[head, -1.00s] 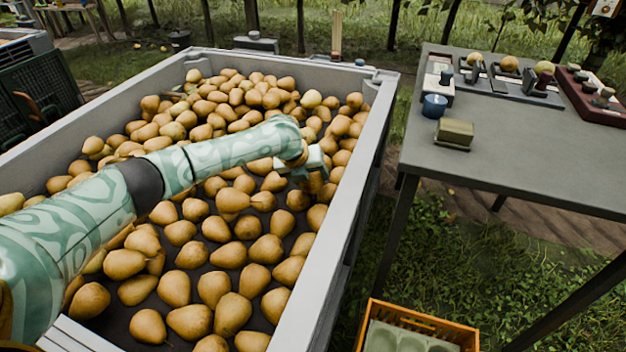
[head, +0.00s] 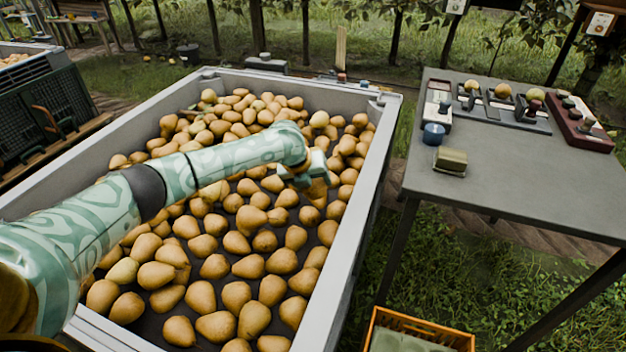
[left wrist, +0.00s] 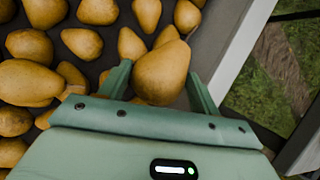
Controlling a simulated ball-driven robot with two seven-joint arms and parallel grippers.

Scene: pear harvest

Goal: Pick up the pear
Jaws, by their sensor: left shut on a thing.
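My left arm reaches over a large grey bin full of yellow-brown pears. My left gripper (head: 312,180) is near the bin's right wall, and its fingers are mostly hidden in the head view. In the left wrist view the gripper (left wrist: 160,88) is shut on a pear (left wrist: 162,70), which sits between the two green fingers. Other pears (left wrist: 82,42) lie on the dark bin floor beside and beyond it. I cannot tell whether the held pear is clear of the floor. My right gripper is not in view.
The bin's grey right wall (head: 352,235) stands close to the gripper. Right of it is a grey table (head: 520,170) with a blue cup (head: 433,134), a green-topped block (head: 450,160) and several instruments. An orange crate (head: 425,327) stands low at the front.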

